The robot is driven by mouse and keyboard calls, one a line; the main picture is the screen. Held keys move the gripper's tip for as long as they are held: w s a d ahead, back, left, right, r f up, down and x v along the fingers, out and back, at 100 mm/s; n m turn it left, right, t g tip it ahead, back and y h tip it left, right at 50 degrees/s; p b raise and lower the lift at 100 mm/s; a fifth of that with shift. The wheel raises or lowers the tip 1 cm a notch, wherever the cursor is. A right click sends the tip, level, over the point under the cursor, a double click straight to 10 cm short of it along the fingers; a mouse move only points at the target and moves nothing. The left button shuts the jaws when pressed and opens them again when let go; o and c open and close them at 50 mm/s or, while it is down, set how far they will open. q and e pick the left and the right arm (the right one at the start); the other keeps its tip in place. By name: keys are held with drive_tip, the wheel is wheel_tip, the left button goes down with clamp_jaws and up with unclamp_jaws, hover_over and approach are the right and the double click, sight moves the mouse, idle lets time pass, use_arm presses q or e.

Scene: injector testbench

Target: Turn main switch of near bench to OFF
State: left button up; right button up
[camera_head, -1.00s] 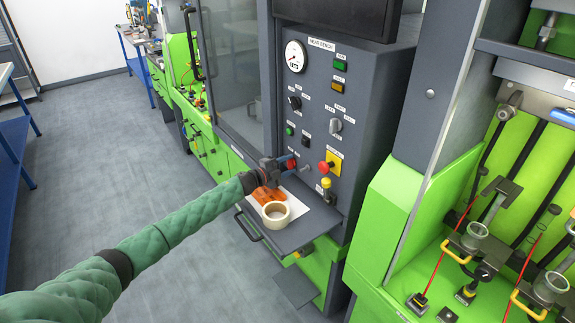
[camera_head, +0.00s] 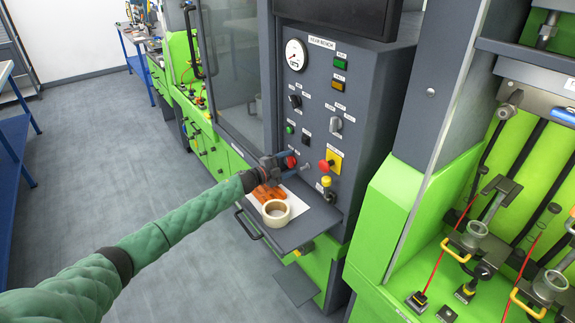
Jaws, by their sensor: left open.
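The near bench's control panel (camera_head: 306,95) carries the label NEAR BENCH at its top. The main switch (camera_head: 330,163) is a red knob on a yellow plate, low on the panel. Its exact setting is too small to read. My left gripper (camera_head: 302,168) is open just to the left of the switch, in front of the panel. A gap shows between gripper and switch, and nothing is held. A red button (camera_head: 291,162) shows by the fingers. My right gripper is not in view.
Below the panel, a shelf (camera_head: 290,236) holds a tape roll (camera_head: 276,212) and orange gloves (camera_head: 268,195). A yellow-topped key or knob (camera_head: 326,183) sits under the switch. A green bench (camera_head: 395,220) juts out at the right. The floor at left is clear.

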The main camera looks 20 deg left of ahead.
use_arm(q)
drive_tip(key=shift+s+a+f, duration=0.15)
drive_tip(key=shift+s+a, duration=0.1)
drive_tip(key=b+v, duration=0.2)
drive_tip(key=v, duration=0.3)
drive_tip(key=shift+s+a+b, duration=0.1)
drive_tip(key=shift+b, duration=0.3)
drive_tip(key=shift+v, duration=0.9)
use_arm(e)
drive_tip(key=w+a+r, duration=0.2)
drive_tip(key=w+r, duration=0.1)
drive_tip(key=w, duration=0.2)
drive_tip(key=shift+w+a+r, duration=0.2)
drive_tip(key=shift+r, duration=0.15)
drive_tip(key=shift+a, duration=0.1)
